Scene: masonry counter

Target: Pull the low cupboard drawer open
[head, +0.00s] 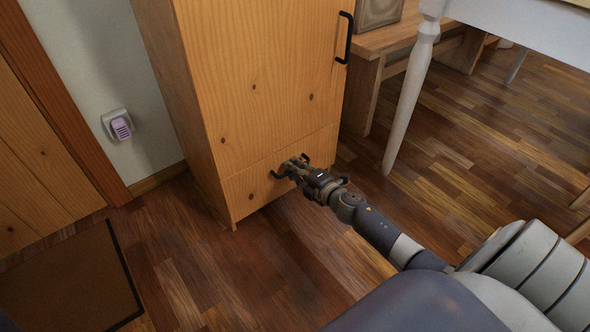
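The low drawer (247,193) is the bottom wooden front of the tall cupboard (255,85). Its front looks flush with the door above, so it looks closed. A dark bar handle (277,175) sits on the drawer front; its middle is hidden by my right gripper. My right gripper (292,168) is at the handle, with its fingers close to or around the bar. The fingers are small and dark against the handle, so I cannot tell whether they are shut on it. My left gripper is not in view.
A black upright handle (345,38) is on the cupboard door. A white-legged table (405,95) and a wooden bench (385,40) stand to the right. A brown mat (70,285) lies at lower left. The wood floor before the drawer is clear except for my arm.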

